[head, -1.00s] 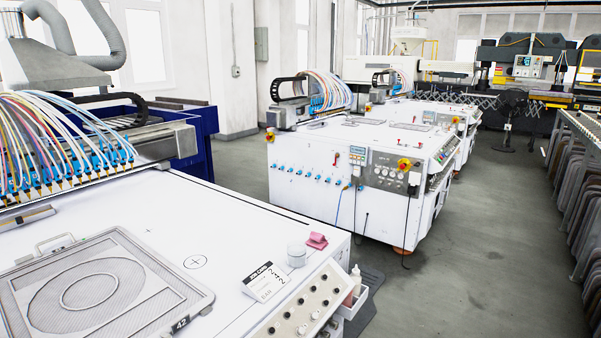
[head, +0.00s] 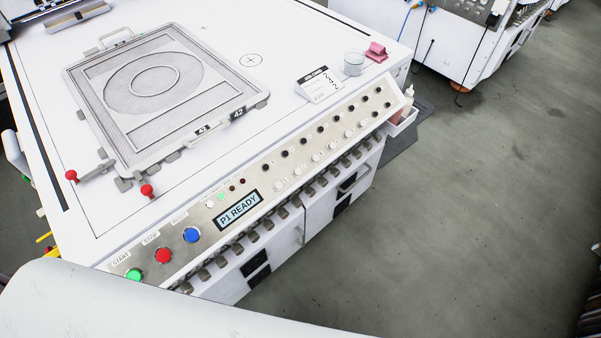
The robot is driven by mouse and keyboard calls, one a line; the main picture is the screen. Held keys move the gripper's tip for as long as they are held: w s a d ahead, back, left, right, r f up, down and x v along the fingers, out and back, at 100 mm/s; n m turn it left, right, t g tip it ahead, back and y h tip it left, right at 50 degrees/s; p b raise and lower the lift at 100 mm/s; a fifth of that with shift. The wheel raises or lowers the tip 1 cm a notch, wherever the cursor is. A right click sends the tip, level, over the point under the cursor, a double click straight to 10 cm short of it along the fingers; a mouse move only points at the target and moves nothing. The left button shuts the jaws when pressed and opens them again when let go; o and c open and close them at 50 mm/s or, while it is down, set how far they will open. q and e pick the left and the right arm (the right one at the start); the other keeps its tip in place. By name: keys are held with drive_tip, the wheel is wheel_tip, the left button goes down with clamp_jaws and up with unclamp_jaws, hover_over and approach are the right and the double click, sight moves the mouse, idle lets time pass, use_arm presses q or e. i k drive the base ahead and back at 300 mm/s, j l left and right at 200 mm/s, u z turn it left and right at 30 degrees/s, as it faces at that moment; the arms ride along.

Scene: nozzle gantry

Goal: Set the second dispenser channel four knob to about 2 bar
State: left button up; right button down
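In the head view the near white dispenser machine (head: 210,30) fills the left and middle. Its sloped front panel (head: 245,180) has a row of small black knobs (head: 303,141) and a row of small white round parts (head: 316,159). Their labels and pointer settings are too small to read. A display (head: 239,209) reads "P1 READY". A second white machine (head: 460,45) shows only its lower front at the top right; its upper panel is out of frame. I cannot tell which knob is channel four. Neither gripper is in view.
A framed mesh screen (head: 165,85) lies on the near machine's top, with a job card (head: 320,85), clear cup (head: 354,64) and pink cloth (head: 376,52) beside it. Green, red and blue buttons (head: 163,256) sit at the panel's left. Grey floor (head: 480,200) is clear at right.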

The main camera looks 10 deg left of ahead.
sight(220, 262)
drive_tip(key=k+l+u, duration=0.2)
drive_tip(key=u, duration=1.1)
